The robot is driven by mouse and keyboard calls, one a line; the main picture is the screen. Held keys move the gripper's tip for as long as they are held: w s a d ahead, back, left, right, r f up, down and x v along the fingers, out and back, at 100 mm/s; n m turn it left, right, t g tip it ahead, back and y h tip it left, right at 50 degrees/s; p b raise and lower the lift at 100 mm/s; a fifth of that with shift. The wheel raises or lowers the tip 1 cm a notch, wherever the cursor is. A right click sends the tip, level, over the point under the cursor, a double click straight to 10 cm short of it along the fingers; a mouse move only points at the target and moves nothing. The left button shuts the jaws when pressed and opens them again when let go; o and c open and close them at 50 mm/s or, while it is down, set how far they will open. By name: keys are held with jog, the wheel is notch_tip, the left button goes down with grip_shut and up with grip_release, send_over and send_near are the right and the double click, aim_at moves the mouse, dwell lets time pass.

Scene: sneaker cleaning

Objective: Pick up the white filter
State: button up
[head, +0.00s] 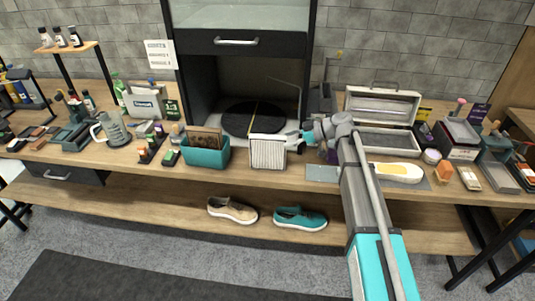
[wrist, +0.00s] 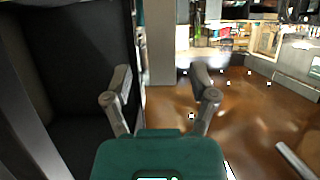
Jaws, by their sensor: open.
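The white filter (head: 268,152), a pleated panel in a pale frame, stands upright at the bench's front edge in the head view, just right of a teal bin (head: 206,157). My gripper (head: 291,138) is at the filter's right side, close to its upper right edge; I cannot tell whether they touch. In the wrist view my gripper (wrist: 161,73) has its fingers spread apart with nothing held. A pale upright panel (wrist: 160,38), seemingly the filter's edge, shows ahead between the fingertips.
Behind the filter is a dark booth with a round turntable (head: 252,118). Tan (head: 232,210) and teal (head: 300,218) shoes lie on the lower shelf.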

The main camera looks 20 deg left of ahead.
aim_at(275, 143)
jog(key=b+x, duration=0.1)
jog(key=x, duration=0.3)
jog(key=shift+d+f+b, duration=0.1)
jog(key=shift+f+b, duration=0.15)
jog(key=shift+b, duration=0.15)
jog(key=shift+s+a+f, duration=0.1)
jog(key=shift+s+a, duration=0.15)
jog(key=shift+a, duration=0.3)
jog(key=shift+c, duration=0.2)
grip_shut()
